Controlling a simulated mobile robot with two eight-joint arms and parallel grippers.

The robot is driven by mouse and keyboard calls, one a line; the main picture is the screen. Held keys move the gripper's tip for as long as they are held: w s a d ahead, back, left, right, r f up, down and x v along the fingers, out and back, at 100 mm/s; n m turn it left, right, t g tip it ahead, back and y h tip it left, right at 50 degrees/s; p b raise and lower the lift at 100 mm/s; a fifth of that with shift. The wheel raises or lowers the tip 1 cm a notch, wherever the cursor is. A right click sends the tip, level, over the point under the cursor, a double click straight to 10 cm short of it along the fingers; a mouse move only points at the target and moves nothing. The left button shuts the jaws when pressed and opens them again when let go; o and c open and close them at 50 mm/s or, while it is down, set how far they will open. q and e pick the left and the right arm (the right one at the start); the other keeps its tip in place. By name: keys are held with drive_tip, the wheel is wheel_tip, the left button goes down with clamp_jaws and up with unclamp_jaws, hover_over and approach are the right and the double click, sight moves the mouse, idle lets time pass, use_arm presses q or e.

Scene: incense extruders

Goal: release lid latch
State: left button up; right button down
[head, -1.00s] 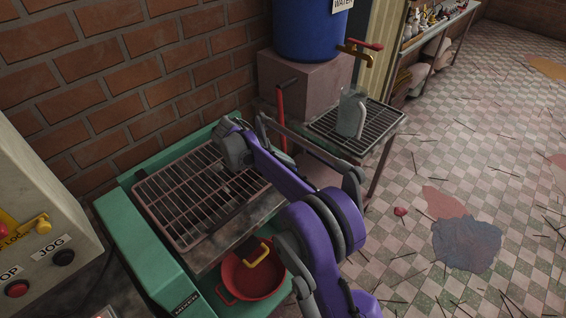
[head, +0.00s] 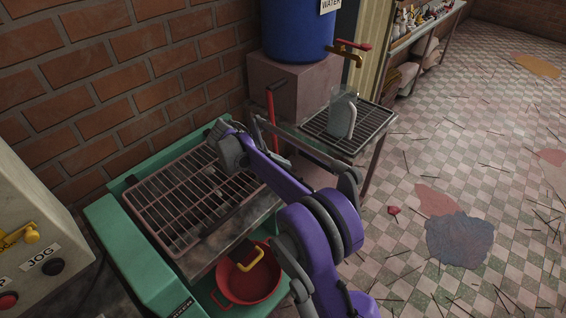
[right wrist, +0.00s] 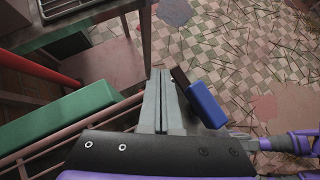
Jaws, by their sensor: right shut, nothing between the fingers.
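The green machine (head: 185,290) has a wire grille lid (head: 165,205) lying flat on top. A yellow handle on a dark block (head: 265,258) shows at its front edge; I cannot tell whether this is the latch. My right gripper (head: 232,150) is over the far right of the lid in the head view, partly hidden by my purple arm. In the right wrist view its long grey fingers (right wrist: 158,75) are shut and empty. A blue block with a dark brown end (right wrist: 207,105) is close to their right; touching is unclear. My left gripper is out of view.
A red pot (head: 243,282) sits below the machine's front. A red upright bar (head: 270,105) stands by the rack table (head: 365,137), with a blue water barrel (head: 297,30) behind. A control box (head: 35,215) is at left. Floor is open at right.

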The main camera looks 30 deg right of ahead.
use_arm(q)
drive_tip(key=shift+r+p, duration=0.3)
use_arm(e)
drive_tip(key=v, duration=1.1)
drive_tip(key=shift+s+d, duration=0.1)
